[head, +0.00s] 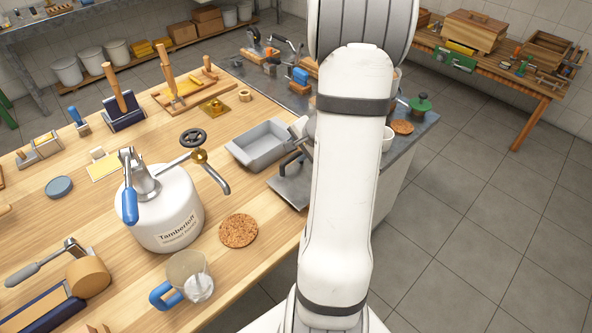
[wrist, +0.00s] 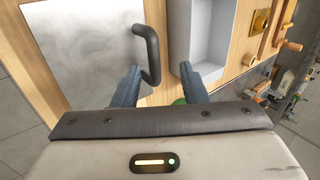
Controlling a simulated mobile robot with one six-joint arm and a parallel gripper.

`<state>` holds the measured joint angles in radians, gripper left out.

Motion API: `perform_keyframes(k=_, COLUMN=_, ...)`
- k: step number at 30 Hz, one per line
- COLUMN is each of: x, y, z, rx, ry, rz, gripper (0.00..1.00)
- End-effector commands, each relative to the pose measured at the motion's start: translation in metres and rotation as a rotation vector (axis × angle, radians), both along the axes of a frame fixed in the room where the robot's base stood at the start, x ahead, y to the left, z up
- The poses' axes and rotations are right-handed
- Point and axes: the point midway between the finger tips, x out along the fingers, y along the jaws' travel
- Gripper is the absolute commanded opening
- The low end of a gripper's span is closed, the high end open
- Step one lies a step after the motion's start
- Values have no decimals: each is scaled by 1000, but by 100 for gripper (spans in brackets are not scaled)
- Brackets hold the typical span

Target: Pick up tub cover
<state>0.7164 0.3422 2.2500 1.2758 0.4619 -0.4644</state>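The tub cover (wrist: 85,50) is a flat grey metal plate with a dark bent bar handle (wrist: 150,50). In the head view the cover (head: 288,190) lies at the bench's right edge, partly hidden by my arm. My gripper (wrist: 160,68) is open, with its two blue-grey fingers apart. In the wrist view the near end of the handle shows between the fingertips, closer to the left one; I cannot tell whether they touch. The grey rectangular tub (head: 262,143) stands open beside the cover and also shows in the wrist view (wrist: 203,40).
A white honey tank (head: 165,210) with a tap, a cork mat (head: 238,231) and a clear jug with a blue handle (head: 188,278) stand left of the cover. A white cup (head: 387,138) and a green-lidded item (head: 420,106) are right of my arm. The right floor is clear.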

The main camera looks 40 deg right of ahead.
Motion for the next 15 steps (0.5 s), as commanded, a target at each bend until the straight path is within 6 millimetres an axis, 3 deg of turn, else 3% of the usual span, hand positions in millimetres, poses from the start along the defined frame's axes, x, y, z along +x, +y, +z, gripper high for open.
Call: perform_keyframes(k=15, x=25, y=-9, z=-52, rx=9, ry=4, rz=-26, gripper=39)
